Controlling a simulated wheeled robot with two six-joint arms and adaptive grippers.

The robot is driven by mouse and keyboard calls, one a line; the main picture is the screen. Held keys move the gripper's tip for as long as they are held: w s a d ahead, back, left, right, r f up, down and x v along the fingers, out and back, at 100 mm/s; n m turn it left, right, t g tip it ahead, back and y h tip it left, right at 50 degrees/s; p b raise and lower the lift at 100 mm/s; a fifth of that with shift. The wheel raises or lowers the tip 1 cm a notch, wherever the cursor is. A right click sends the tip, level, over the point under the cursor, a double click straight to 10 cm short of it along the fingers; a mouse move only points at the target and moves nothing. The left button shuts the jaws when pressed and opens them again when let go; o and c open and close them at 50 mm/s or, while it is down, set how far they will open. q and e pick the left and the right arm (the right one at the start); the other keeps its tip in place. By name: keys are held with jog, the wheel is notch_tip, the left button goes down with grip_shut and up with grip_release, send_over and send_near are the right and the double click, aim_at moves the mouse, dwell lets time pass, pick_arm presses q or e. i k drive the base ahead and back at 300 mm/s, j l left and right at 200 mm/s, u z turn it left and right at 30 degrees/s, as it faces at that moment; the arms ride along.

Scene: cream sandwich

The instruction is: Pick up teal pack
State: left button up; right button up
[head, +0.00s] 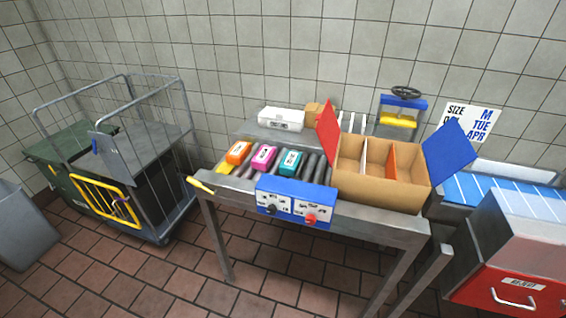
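The teal pack (290,162) lies on the dark rollers of the metal table, the rightmost of three packs in a row. It has a white label with a dark mark on its upper face. The magenta pack (264,157) is just left of it, and the orange pack (238,152) is further left. Nothing covers the teal pack. Neither of my grippers shows in the head view.
An open cardboard box (382,193) with dividers and red and blue flaps stands right of the rollers. A blue control box (294,203) sits at the table's front edge. A wire cart (140,160) stands left. A red reject bin (520,285) is at right.

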aim_at(289, 166)
jog(key=j+z, duration=0.1)
jog(key=z, duration=0.25)
jog(key=i+j+z, duration=0.1)
jog(key=z, duration=0.25)
jog(key=i+j+z, duration=0.2)
jog(key=j+z, duration=0.15)
jog(key=j, duration=1.1)
jog(key=j+z, duration=0.35)
jog(key=j, duration=1.1)
